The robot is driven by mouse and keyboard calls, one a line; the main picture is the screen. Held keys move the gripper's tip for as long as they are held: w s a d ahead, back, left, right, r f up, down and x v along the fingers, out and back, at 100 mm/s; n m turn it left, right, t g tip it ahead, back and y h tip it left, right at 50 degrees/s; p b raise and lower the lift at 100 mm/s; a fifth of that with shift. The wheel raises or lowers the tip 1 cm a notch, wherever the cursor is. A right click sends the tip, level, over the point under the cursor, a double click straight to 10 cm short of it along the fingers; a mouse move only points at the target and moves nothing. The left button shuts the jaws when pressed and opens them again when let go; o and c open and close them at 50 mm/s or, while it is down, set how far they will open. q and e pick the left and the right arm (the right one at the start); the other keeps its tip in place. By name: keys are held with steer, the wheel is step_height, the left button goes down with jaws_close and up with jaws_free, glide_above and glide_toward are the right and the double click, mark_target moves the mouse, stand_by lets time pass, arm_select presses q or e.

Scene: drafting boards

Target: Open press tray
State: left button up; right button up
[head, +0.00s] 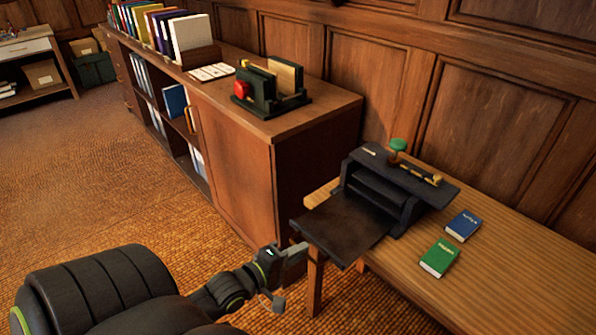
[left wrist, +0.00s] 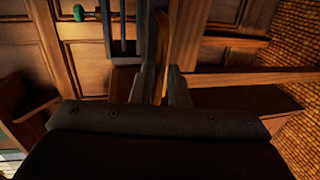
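The black press (head: 395,185) stands on the wooden table, with a green knob (head: 398,144) on top. Its flat dark tray (head: 340,228) sticks out far toward the lower left, past the table edge. My left gripper (head: 301,250) is at the tray's front edge. In the left wrist view the two fingers (left wrist: 160,88) are close together with a thin edge between them, which looks like the tray. The contact itself is dark and partly hidden. The press and its green knob show at the top of that view. My right gripper is not in view.
A blue book (head: 463,225) and a green book (head: 440,258) lie on the table (head: 500,265) right of the press. A wooden cabinet (head: 235,160) with books and a black holder (head: 271,90) stands behind, left of the table. Carpet is clear at left.

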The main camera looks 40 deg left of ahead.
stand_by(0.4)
arm_select(q)
steer(key=p+v, duration=0.1)
steer(key=v, duration=1.6)
steer(key=shift+s+p, duration=0.15)
steer(key=shift+p, duration=0.2)
steer(key=shift+r, duration=0.1)
